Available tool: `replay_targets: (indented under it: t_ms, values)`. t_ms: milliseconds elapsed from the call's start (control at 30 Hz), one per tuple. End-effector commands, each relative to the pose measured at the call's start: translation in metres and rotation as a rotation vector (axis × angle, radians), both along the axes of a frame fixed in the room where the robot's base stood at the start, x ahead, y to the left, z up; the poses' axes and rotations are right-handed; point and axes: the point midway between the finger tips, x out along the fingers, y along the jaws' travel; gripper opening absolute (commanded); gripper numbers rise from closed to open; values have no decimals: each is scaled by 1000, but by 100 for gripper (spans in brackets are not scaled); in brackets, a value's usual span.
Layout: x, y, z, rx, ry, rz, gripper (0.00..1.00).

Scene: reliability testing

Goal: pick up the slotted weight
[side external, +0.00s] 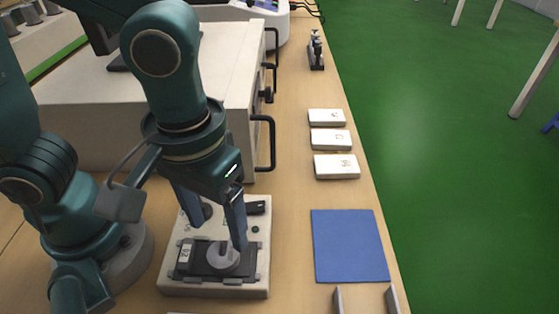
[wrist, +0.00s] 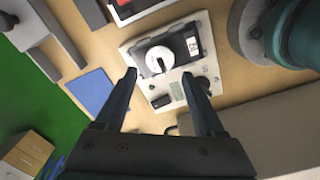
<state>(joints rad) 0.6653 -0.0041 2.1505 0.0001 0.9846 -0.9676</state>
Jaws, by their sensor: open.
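The slotted weight (side external: 222,254) is a small round silver disc with a slot. It lies on the dark plate (side external: 196,262) of a pale test fixture (side external: 262,215), and it also shows in the wrist view (wrist: 159,60). My gripper (side external: 220,238) points down over the fixture, with its two fingers spread and nothing between them. In the side view, the right fingertip is close to the weight's upper edge; I cannot tell whether it touches. In the wrist view the weight appears just beyond the gap between the fingertips (wrist: 159,76).
A large beige cabinet (side external: 238,100) with black handles stands behind the fixture. Several white boxes, such as the nearest one (side external: 336,166), and a blue mat (side external: 349,246) lie to the right. Metal uprights (side external: 391,300) stand at the front. Bare table separates the fixture and mat.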

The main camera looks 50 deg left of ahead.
Motion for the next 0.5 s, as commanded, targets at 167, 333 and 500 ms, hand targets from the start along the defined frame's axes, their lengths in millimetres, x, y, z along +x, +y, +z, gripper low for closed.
replay_targets:
  t_ms: [167, 333, 500]
  values:
    - [-5, -3, -10, 10, 12, -29, 71]
    - [-6, -2, -30, 12, 14, -28, 71]
    - [-5, -2, -47, 10, 12, -27, 71]
